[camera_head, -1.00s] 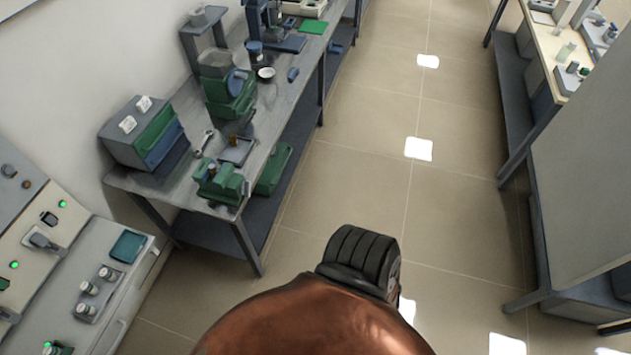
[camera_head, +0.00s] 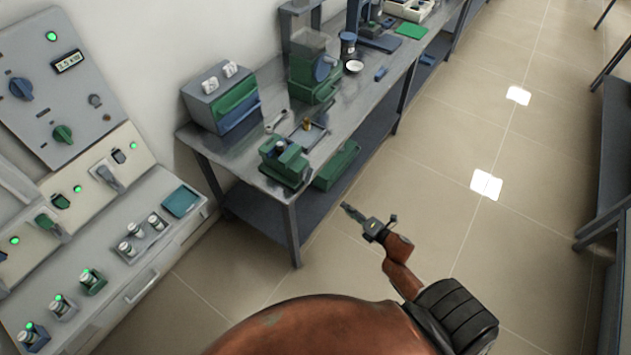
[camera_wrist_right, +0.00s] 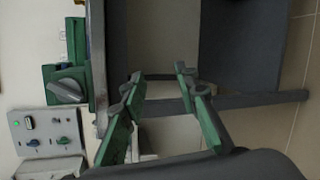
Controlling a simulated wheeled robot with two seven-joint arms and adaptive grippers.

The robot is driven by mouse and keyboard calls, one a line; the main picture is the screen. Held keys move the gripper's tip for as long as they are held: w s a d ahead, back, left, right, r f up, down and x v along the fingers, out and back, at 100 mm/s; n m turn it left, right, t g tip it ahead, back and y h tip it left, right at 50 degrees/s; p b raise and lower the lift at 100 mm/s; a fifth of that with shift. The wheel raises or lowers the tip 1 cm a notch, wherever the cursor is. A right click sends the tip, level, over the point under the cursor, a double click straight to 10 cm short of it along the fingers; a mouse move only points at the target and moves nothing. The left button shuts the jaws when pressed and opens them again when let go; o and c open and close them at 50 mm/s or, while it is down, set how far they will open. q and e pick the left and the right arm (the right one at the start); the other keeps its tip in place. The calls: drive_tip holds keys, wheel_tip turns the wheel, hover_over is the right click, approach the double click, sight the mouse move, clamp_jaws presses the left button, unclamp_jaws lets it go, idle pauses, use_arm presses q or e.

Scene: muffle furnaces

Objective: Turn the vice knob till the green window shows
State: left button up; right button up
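A green vice (camera_head: 284,165) stands at the near corner of the metal bench, beside a small tray. In the right wrist view, a green body with a grey knob (camera_wrist_right: 67,91) shows at the left, apart from the fingers; it looks like the vice. I cannot make out a green window on it. My right gripper (camera_head: 350,210) is in front of the bench, to the right of the vice and not touching it. In the wrist view its two fingers (camera_wrist_right: 160,78) are spread, with nothing between them. My left gripper is not in view.
The metal bench (camera_head: 345,115) also holds a wrench (camera_head: 276,122) and a blue-green box (camera_head: 222,98). A control console (camera_head: 140,230) stands at left. Open floor (camera_head: 430,190) lies to the right.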

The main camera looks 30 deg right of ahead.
sight(312, 175)
drive_tip(key=w+a+r+n+t+y+b, duration=0.1)
drive_tip(key=w+a+r+n+y, duration=0.15)
drive_tip(key=r+n, duration=0.45)
drive_tip(key=w+a+r+n+t+y+b, duration=0.1)
drive_tip(key=a+r+n+y, duration=0.25)
drive_tip(key=r, duration=0.45)
drive_tip(key=shift+n+h, duration=0.35)
drive_tip(key=shift+h, duration=0.05)
drive_tip(key=x, duration=0.6)
drive_tip(key=shift+w+d+r+p, duration=0.1)
drive_tip(key=shift+d+r+p, duration=0.15)
drive_tip(key=shift+d+p, duration=0.1)
drive_tip(key=shift+x, duration=0.8)
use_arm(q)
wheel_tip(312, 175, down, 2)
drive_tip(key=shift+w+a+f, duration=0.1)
use_arm(e)
drive_tip(key=shift+f, duration=0.1)
drive_tip(key=shift+c, duration=0.2)
clamp_jaws()
